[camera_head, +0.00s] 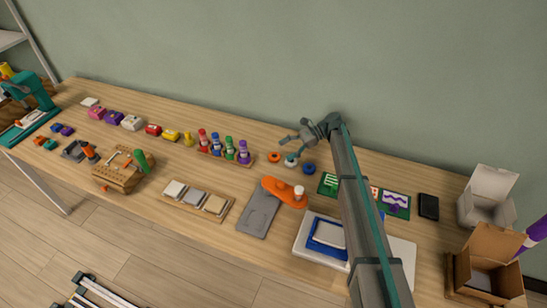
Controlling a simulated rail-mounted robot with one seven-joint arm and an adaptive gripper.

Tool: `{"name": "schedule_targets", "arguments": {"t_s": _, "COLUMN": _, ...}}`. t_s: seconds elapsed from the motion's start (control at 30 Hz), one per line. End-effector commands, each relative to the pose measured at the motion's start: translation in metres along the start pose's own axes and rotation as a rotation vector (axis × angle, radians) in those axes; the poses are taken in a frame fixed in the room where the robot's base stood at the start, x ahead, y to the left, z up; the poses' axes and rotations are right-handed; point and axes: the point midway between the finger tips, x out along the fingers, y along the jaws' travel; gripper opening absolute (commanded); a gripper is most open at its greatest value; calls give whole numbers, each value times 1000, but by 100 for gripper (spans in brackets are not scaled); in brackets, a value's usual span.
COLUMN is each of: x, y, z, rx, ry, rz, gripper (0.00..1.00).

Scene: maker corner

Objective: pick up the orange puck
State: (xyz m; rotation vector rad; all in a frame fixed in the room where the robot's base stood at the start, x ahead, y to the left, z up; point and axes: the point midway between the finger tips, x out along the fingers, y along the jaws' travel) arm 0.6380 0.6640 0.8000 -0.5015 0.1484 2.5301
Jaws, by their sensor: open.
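The orange puck (274,156) is a small disc lying flat on the wooden table (230,190), toward the back and just right of the bottle rack. My gripper (290,145) is open, with its two fingers pointing left and down. In the picture its fingertips are to the upper right of the orange puck and apart from it. The gripper appears empty. Its exact height above the table is hard to tell. A white puck (291,160) sits just right of the orange one, below the fingers, and a blue puck (309,168) lies further right.
A wooden rack (227,158) with red, blue, green and purple bottles stands to the left. An orange tool with a white knob (284,191) lies in front. Green cards (395,204) and open cardboard boxes (488,262) are to the right.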

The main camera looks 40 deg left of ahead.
Motion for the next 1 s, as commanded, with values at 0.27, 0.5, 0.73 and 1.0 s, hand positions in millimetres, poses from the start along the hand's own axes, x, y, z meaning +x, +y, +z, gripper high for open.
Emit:
{"name": "schedule_targets", "arguments": {"t_s": 0.27, "x": 33, "y": 2, "z": 3, "rx": 0, "ry": 2, "rz": 0, "gripper": 79}}
{"name": "schedule_targets", "arguments": {"t_s": 0.5, "x": 49, "y": 1, "z": -1, "rx": 0, "ry": 4, "rz": -1, "gripper": 79}}
{"name": "schedule_targets", "arguments": {"t_s": 0.73, "x": 49, "y": 1, "z": -3, "rx": 0, "ry": 6, "rz": -1, "gripper": 66}}
{"name": "schedule_targets", "arguments": {"t_s": 1.0, "x": 49, "y": 0, "z": -4, "rx": 0, "ry": 8, "rz": -2, "gripper": 21}}
